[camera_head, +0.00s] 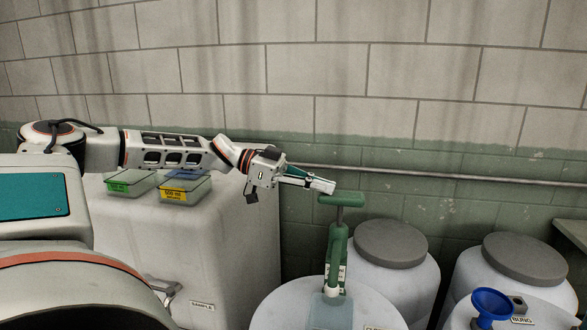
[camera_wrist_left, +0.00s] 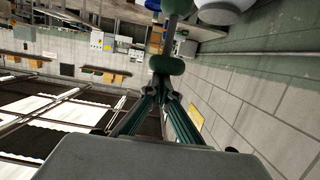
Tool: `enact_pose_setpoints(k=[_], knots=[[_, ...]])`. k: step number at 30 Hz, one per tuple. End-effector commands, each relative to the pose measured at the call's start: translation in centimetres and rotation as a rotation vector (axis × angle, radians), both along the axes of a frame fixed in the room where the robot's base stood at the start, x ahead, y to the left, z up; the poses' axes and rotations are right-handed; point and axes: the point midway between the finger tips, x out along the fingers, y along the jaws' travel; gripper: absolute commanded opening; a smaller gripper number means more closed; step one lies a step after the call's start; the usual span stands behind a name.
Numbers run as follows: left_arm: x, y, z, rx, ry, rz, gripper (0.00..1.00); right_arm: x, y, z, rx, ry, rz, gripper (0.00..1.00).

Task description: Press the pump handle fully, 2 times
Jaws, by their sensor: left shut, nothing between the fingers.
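The green pump handle (camera_head: 341,199) is a short crossbar on a grey rod, standing raised above the green pump body (camera_head: 338,250). The pump stands on the white lid of a drum (camera_head: 275,306). My left gripper (camera_head: 327,186) is shut and empty, with its fingertips just above and at the left end of the handle; I cannot tell whether they touch. In the left wrist view the shut fingertips (camera_wrist_left: 166,92) point at the rounded green handle end (camera_wrist_left: 166,65). My right gripper is not in view.
Grey-lidded white drums (camera_head: 391,243) (camera_head: 525,258) stand to the right of the pump. A blue funnel (camera_head: 491,302) is at the lower right. A pipe (camera_head: 440,176) runs along the wall behind.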

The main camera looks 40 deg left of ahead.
Motion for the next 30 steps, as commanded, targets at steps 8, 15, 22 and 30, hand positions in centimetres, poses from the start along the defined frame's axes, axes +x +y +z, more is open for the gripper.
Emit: enact_pose_setpoints(k=[8, 15, 22, 30], knots=[[-1.6, 2.8, 0.8, -0.001, -0.003, 0.003, 0.00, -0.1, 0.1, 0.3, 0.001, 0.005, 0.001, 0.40], [-2.7, 4.5, 1.4, -0.001, -0.004, 0.001, 0.00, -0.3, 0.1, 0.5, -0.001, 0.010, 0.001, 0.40], [-3.6, 5.9, 1.7, 0.002, -0.003, 0.001, 0.00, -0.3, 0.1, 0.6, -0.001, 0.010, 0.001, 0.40], [-4.1, 6.6, 1.9, 0.000, 0.000, 0.001, 0.00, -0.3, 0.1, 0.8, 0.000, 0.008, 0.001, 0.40]])
